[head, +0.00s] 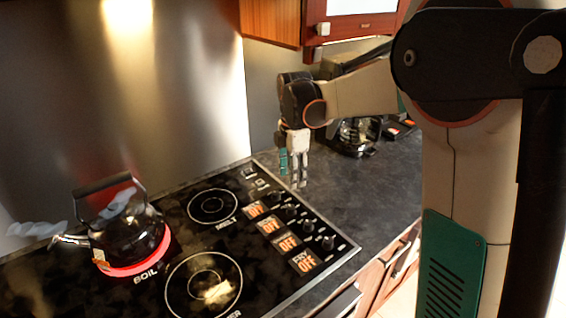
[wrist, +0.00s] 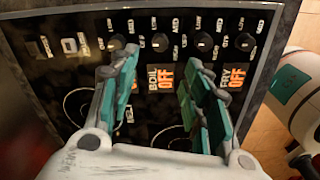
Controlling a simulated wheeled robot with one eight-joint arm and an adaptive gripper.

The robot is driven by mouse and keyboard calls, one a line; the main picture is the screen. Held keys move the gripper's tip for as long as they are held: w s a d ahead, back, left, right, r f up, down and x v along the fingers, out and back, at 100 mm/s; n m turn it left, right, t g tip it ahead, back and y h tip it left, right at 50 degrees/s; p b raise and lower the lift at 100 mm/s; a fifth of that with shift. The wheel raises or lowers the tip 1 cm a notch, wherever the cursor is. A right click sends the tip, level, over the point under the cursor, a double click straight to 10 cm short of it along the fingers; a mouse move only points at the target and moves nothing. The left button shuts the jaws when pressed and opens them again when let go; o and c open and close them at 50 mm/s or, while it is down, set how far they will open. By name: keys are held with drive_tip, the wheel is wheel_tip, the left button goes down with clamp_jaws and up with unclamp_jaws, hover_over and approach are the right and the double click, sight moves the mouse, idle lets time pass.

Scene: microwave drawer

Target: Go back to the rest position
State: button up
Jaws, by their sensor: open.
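My gripper (head: 294,172) hangs above the right side of the black cooktop (head: 190,265) in the head view, pointing down. In the wrist view my gripper (wrist: 160,95) has its two green-padded fingers spread apart with nothing between them. Beyond the fingers are the stove knobs (wrist: 204,42) and orange OFF labels (wrist: 165,75). The fingers look apart from the knobs, though the exact gap is hard to tell.
A black kettle (head: 128,235) stands on a glowing red burner at the left of the cooktop, with steam near its spout. A coffee maker (head: 357,135) stands on the dark counter (head: 345,190) behind my arm. A wooden cabinet (head: 270,20) hangs above the counter.

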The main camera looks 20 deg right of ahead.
drive_tip(key=s+r+m+t, duration=0.2)
drive_tip(key=s+m+t, duration=0.1)
drive_tip(key=s+m, duration=0.6)
drive_tip(key=s+r+m+t, duration=0.2)
drive_tip(key=s+m+t, duration=0.2)
drive_tip(key=s+m, duration=0.6)
drive_tip(key=shift+s+r+m, duration=0.3)
drive_tip(key=shift+s+r, duration=0.05)
drive_tip(key=shift+s, duration=3.4)
